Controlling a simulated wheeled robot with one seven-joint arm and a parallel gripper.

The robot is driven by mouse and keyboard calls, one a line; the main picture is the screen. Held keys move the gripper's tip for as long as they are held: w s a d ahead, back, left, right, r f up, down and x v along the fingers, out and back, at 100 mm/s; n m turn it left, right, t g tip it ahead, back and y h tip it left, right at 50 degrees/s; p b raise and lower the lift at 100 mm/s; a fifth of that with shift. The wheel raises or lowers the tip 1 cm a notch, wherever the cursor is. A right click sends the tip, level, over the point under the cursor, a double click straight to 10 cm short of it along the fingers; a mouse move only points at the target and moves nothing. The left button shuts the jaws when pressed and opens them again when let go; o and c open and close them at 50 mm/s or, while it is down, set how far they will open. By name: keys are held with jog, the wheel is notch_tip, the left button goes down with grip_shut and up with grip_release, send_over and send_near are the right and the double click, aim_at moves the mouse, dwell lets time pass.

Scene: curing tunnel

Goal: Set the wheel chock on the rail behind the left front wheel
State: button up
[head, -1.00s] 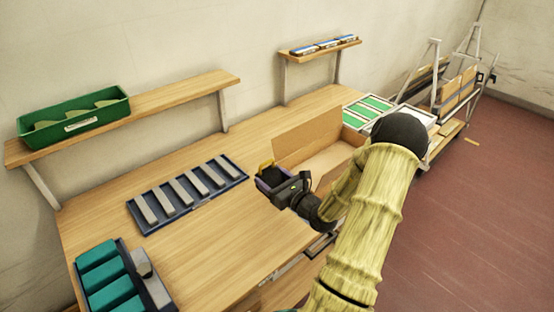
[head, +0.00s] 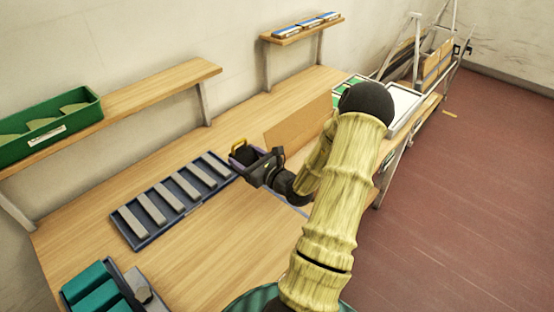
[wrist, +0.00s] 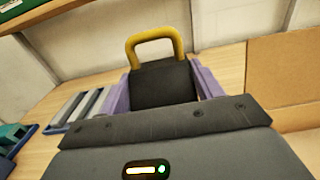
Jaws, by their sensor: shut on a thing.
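The wheel chock is a black block with a yellow loop handle (wrist: 155,40). It fills the space between the purple fingers of my gripper (wrist: 163,88) in the wrist view. In the head view my gripper (head: 246,158) is shut on the chock (head: 238,147) and holds it above the workbench, near the right end of a blue tray. The chock's underside is hidden. I cannot make out a rail or a left front wheel in either view.
Wall shelves carry a green bin (head: 50,130) and small blue-and-white items. A metal-framed rack (head: 412,60) stands far right.

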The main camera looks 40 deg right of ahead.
jog(key=shift+f, duration=2.9)
jog(key=shift+f+p, duration=0.35)
jog(key=shift+f, duration=1.75)
jog(key=shift+f, duration=0.2)
jog(key=o, duration=1.3)
jog(key=shift+c, duration=0.2)
